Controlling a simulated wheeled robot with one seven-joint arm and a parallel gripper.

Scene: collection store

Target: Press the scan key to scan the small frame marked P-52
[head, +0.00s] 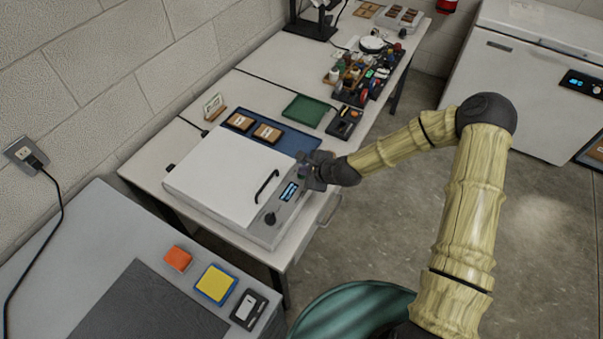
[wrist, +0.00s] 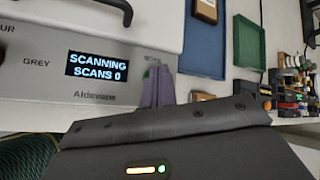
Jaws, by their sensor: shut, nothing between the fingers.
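The flatbed scanner (head: 222,172) stands on the white table with its white lid shut. Its display (head: 289,192) is lit, and in the wrist view the display (wrist: 97,67) reads "SCANNING" and "SCANS 0". My gripper (head: 305,173) is shut and empty at the right end of the scanner's front panel. Anything under the lid is hidden.
A dark knob (head: 270,218) and the lid's black handle (head: 266,186) are near my gripper. A green tray (head: 305,110) and cluttered small items (head: 368,75) stand farther along the table. A grey bench (head: 95,240) is at lower left. Floor is open at right.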

